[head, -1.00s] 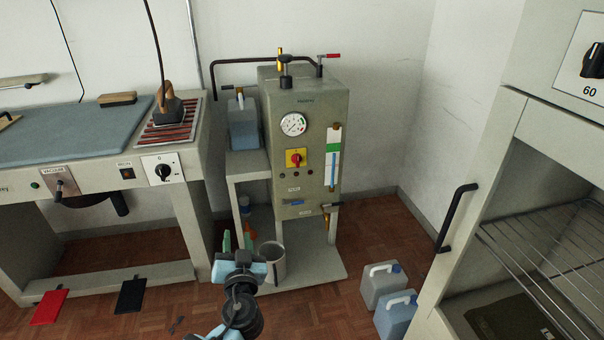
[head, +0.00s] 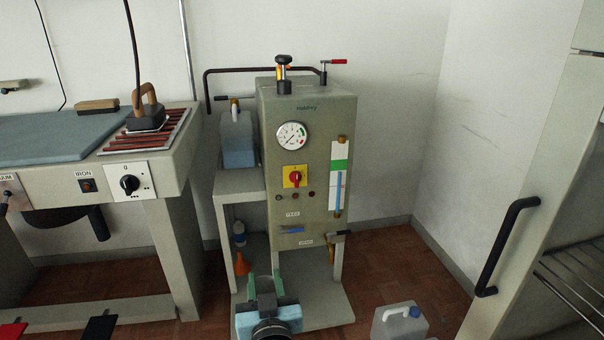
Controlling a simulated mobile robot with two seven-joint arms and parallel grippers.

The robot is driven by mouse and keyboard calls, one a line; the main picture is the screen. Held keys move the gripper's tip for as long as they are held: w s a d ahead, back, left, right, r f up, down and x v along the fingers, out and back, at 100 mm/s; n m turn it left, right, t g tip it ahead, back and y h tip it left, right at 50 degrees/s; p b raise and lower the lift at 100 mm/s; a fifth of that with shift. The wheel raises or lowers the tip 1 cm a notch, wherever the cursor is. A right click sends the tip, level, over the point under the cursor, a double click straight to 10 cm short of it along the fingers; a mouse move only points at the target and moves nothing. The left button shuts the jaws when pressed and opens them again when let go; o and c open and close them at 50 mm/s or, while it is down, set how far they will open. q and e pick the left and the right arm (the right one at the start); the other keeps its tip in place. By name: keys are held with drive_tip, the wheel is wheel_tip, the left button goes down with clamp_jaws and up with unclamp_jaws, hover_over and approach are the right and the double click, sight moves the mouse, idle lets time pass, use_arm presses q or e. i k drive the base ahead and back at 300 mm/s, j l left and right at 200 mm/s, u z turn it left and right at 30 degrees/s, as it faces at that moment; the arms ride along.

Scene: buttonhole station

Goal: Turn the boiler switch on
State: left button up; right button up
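The boiler (head: 268,110) is a grey-green upright cabinet in the middle of the head view. Its switch (head: 295,177) is a red rotary knob on a yellow square plate, below the round pressure gauge (head: 291,136). The knob's handle looks roughly upright; its markings are too small to read. My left gripper (head: 265,279) is low in front of the boiler, below and a little left of the switch and apart from it. Its two greenish fingers stand apart with nothing seen between them. My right gripper is out of view.
A blue canister (head: 237,140) stands on the shelf left of the boiler. A valve handle (head: 340,233) and pipes stick out from the boiler. The ironing table (head: 175,170) is at left, a cabinet door handle (head: 503,245) at right. A jug (head: 398,322) stands on the floor.

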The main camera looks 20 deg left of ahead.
sight(296, 176)
drive_tip(key=i+j, duration=0.2)
drive_tip(key=i, duration=0.4)
drive_tip(key=i+j, duration=0.15)
drive_tip(key=i, duration=0.45)
